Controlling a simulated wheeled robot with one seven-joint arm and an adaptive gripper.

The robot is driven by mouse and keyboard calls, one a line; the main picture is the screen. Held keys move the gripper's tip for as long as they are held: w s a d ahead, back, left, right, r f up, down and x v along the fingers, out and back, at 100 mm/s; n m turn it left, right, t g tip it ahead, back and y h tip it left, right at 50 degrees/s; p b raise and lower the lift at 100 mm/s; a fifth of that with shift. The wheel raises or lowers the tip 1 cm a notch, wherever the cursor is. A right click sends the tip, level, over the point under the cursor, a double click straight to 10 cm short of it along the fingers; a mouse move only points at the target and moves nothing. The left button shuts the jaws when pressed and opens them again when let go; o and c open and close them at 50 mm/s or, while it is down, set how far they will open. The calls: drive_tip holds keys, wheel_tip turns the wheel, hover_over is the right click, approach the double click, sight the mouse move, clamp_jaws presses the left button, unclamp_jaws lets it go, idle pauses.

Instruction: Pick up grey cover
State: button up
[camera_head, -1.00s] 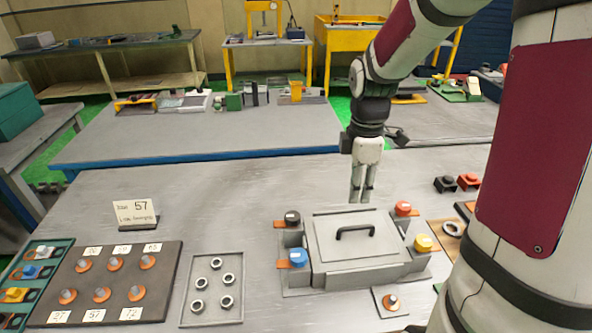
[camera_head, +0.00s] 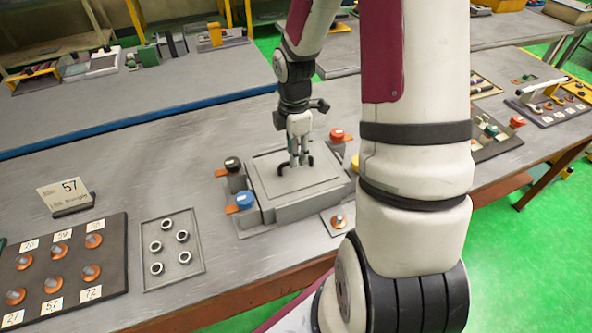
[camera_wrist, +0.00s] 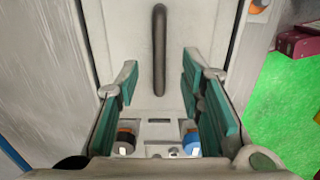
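The grey cover (camera_head: 318,182) is a flat square lid with a dark bar handle (camera_head: 282,169), set on a grey box-like fixture. In the wrist view the cover (camera_wrist: 115,30) fills the middle, and its handle (camera_wrist: 160,50) runs up the picture, ahead of the gap between my fingers. My gripper (camera_head: 299,160) is over the cover in the head view, fingers pointing down by the handle. In the wrist view my gripper (camera_wrist: 160,85) is open, its teal pads apart with nothing between them. My fingers hide part of the handle in the head view.
Black (camera_head: 232,164), blue (camera_head: 244,200) and red (camera_head: 337,134) capped terminals stand around the fixture. A tray of several nuts (camera_head: 173,280) and a dark board of numbered posts (camera_head: 115,285) lie left.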

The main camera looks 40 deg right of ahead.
drive_tip(key=f, duration=0.4)
drive_tip(key=shift+d, duration=0.2)
drive_tip(key=shift+c, duration=0.5)
clamp_jaws()
drive_tip(key=shift+r, duration=0.15)
